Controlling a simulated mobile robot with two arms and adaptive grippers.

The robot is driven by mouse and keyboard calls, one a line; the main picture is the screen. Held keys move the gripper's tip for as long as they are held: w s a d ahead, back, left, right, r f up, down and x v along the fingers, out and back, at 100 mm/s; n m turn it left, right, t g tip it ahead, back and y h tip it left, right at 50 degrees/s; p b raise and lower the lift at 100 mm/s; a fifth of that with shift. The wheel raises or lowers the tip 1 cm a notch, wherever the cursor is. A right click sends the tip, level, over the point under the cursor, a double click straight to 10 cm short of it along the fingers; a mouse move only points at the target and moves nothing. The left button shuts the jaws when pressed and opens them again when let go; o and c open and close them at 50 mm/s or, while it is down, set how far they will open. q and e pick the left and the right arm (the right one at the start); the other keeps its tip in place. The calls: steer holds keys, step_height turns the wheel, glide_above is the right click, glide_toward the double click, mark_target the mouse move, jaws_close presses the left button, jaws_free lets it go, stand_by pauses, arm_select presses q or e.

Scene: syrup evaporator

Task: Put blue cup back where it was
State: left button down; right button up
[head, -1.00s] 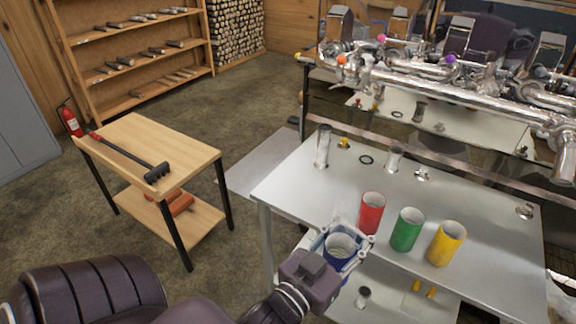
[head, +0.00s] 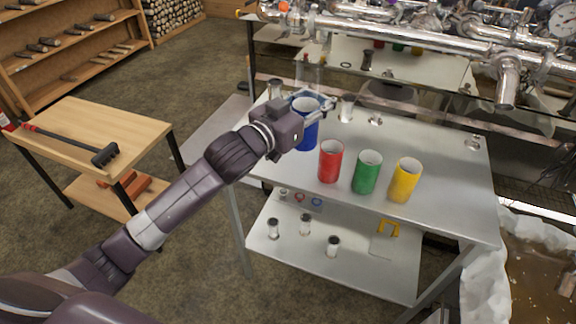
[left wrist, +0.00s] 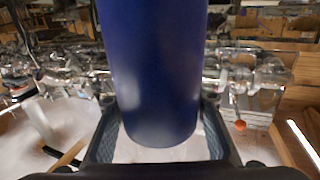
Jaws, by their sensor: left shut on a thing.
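The blue cup (head: 306,132) is upright in my left gripper (head: 314,108), over the back left part of the metal table (head: 440,195). The gripper's fingers close around its sides. The cup fills the middle of the left wrist view (left wrist: 155,75), between the two finger pads. I cannot tell whether its base touches the table. A red cup (head: 330,162), a green cup (head: 366,174) and a yellow cup (head: 404,182) stand in a row on the table, to the right of and nearer than the blue cup. My right gripper is not in view.
Metal fittings (head: 347,108) stand along the table's back, close to the blue cup. Shiny pipes (head: 430,25) run behind. A lower shelf (head: 350,262) holds small items. A wooden table (head: 110,130) with a long-handled tool (head: 70,143) is at left. The tabletop's front right is clear.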

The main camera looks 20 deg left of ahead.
arm_select(q)
steer(key=w+a+r, duration=0.5)
steer(key=a+r, duration=0.1)
step_height(320, 180, down, 20)
steer(key=shift+w+r+n+y+b, duration=0.2)
steer(key=shift+r+n+y+b, duration=0.1)
steer(key=shift+y+b, duration=0.1)
steer(key=shift+f, duration=0.15)
steer(key=c, duration=1.2)
jaws_free()
